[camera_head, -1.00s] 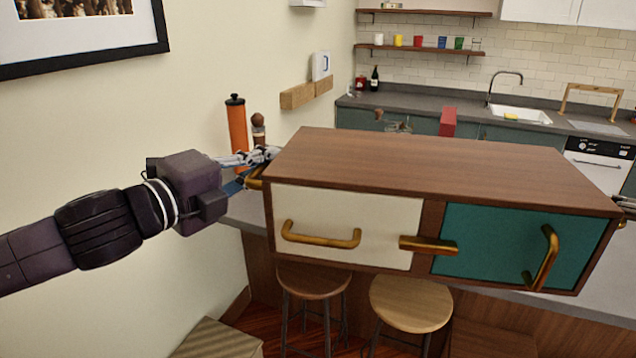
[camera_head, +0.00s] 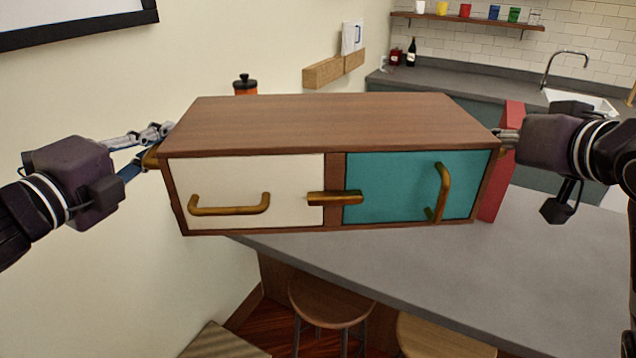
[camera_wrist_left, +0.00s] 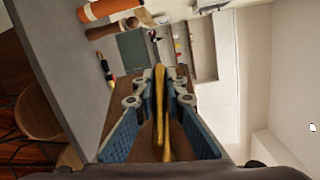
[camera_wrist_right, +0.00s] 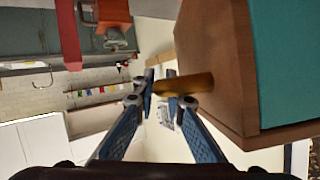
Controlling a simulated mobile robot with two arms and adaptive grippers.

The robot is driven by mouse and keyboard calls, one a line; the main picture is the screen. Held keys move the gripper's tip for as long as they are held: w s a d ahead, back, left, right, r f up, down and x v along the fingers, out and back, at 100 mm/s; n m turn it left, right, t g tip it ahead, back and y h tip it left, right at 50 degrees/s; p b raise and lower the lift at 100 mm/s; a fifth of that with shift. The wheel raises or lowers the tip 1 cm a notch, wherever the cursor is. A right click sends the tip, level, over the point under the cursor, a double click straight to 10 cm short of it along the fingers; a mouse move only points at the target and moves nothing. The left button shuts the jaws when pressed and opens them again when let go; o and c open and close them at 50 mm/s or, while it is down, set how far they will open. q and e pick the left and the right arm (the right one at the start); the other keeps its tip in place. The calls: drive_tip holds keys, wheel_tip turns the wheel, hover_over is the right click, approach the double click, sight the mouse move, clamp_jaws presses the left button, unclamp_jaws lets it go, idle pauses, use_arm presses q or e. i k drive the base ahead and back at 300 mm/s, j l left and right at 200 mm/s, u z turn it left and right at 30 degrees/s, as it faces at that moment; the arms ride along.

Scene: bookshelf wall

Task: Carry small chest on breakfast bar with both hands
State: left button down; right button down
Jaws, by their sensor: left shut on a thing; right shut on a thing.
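The small chest (camera_head: 320,125) is a wooden box with a white drawer front, a teal door and brass handles. It hangs level in front of me in the head view, held between both grippers. My left gripper (camera_head: 158,142) is shut on the brass side handle at its left end; this handle (camera_wrist_left: 160,110) runs between the blue fingers in the left wrist view. My right gripper (camera_head: 508,137) is at the right end, shut on the brass side handle (camera_wrist_right: 184,84) seen in the right wrist view. The grey breakfast bar (camera_head: 420,265) lies below and behind the chest, partly hidden by it.
A red upright object (camera_head: 497,185) stands on the bar behind the chest's right end. An orange canister (camera_head: 245,86) shows behind the chest at left. Stools (camera_head: 328,300) stand below the bar's near edge.

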sight(398, 231)
drive_tip(key=i+u, duration=0.3)
drive_tip(key=i, duration=0.2)
drive_tip(key=i+u, duration=0.25)
drive_tip(key=i, duration=0.25)
drive_tip(key=i+z, duration=0.1)
drive_tip(key=z, duration=1.5)
